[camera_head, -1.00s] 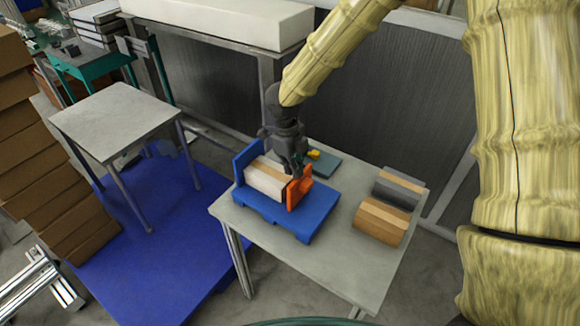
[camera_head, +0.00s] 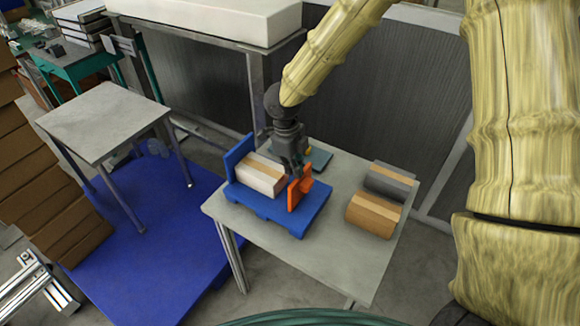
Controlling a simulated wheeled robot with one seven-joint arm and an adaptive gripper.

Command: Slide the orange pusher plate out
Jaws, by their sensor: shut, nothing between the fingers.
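The orange pusher plate (camera_head: 294,196) stands upright on the right part of a blue base (camera_head: 262,208), with a small orange block on its right side. A pale box with a tan stripe (camera_head: 257,179) lies on the base to its left, against the blue upright wall (camera_head: 238,155) at the far left end. A narrow gap seems to show between box and plate. My gripper (camera_head: 298,176) points down at the plate's top edge, fingers together. It looks close to or touching the plate; the exact contact is hidden.
The fixture stands on a grey table (camera_head: 345,255). A grey roll-like piece (camera_head: 389,183) and a brown one (camera_head: 373,215) lie at the right. A teal flat item (camera_head: 319,160) lies behind my gripper. The table's front is clear.

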